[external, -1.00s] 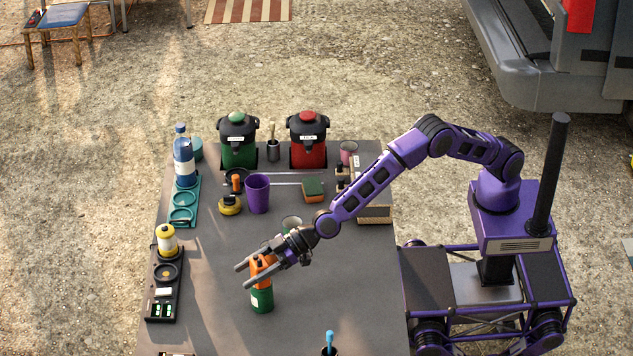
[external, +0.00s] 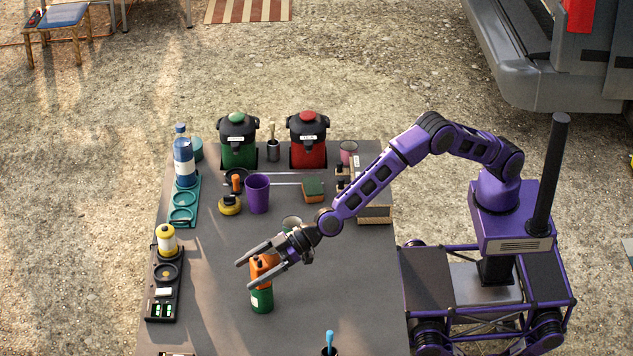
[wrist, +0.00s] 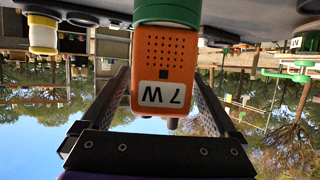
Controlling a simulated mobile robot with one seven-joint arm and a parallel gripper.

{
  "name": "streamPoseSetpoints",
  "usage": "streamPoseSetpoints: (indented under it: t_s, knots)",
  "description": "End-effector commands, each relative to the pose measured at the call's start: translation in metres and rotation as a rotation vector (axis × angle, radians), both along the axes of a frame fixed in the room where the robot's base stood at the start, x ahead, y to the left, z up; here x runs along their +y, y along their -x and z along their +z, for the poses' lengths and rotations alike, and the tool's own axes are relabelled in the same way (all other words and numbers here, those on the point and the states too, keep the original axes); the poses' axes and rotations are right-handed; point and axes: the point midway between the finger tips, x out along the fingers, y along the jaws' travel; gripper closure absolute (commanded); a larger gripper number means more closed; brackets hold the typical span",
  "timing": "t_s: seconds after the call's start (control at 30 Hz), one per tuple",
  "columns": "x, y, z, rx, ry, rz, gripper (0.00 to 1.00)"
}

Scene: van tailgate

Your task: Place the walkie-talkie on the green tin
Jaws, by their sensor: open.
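The orange walkie-talkie (external: 262,269) stands upright on top of the green tin (external: 261,300), near the front middle of the table. In the wrist view, which is upside down, the walkie-talkie (wrist: 165,60) shows its speaker holes and a white label, with its base against the green tin (wrist: 168,10). My gripper (external: 243,276) is open, with one finger on each side of the walkie-talkie. In the wrist view a gap shows beside it, at least on the right.
A black tray (external: 157,305) with a yellow-topped canister (external: 166,240) lies left of the tin. A purple cup (external: 257,193) and a yellow round item (external: 230,206) stand farther back. The table right of the tin is clear.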

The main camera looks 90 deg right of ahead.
Motion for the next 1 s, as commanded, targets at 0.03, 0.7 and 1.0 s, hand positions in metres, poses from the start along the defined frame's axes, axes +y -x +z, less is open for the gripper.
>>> streamPoseSetpoints:
  t_s: [0.03, 0.7, 1.0]
  knots:
    - [-0.003, 0.005, 0.003, 0.000, -0.001, 0.000, 0.05]
    - [-0.039, 0.094, 0.041, 0.001, 0.001, 0.001, 0.05]
    - [-0.040, 0.097, 0.042, 0.000, 0.001, 0.001, 0.05]
